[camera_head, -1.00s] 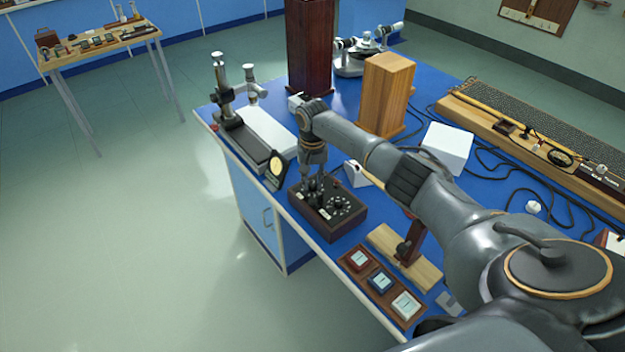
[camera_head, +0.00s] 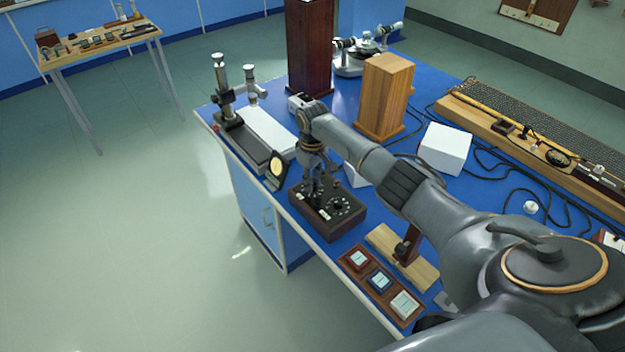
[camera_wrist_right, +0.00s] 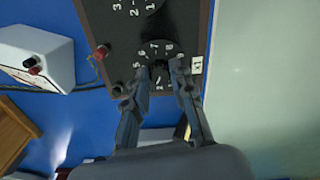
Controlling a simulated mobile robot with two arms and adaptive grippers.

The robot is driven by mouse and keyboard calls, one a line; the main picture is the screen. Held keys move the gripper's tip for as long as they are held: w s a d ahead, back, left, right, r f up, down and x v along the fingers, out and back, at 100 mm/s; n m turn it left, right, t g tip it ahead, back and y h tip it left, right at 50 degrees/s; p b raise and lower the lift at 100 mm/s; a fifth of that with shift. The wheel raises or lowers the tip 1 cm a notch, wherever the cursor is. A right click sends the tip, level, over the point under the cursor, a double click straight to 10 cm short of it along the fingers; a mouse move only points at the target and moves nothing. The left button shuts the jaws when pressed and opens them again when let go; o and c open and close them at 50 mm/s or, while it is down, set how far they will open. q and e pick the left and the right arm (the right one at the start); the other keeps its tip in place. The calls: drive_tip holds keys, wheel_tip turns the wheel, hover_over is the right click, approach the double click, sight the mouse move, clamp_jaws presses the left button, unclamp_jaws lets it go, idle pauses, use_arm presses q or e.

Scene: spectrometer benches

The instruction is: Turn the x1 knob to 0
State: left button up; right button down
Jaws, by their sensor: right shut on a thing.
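The dark wooden knob box (camera_head: 330,222) sits near the front edge of the blue bench. In the right wrist view its dark panel (camera_wrist_right: 112,62) carries numbered dials. The x1 label (camera_wrist_right: 197,64) lies beside the nearest dial (camera_wrist_right: 155,47), whose digits around 5 to 8 show beyond the fingers. My right gripper (camera_wrist_right: 165,72) points down onto this dial, shut on the small black x1 knob (camera_wrist_right: 160,71) at its centre. The fingers partly hide the knob and dial, so I cannot tell its setting. In the head view my right gripper (camera_head: 316,188) stands over the box.
A white box (camera_head: 446,148) and black cables lie behind my arm.

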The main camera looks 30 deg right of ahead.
drive_tip(key=n, duration=0.4)
drive_tip(key=shift+n, duration=0.3)
drive_tip(key=n, duration=0.3)
drive_tip(key=shift+n, duration=0.4)
drive_tip(key=n, duration=0.4)
drive_tip(key=shift+b, duration=0.4)
drive_tip(key=shift+n+b, duration=0.35)
drive_tip(key=shift+n, duration=2.05)
drive_tip(key=c, duration=1.1)
unclamp_jaws()
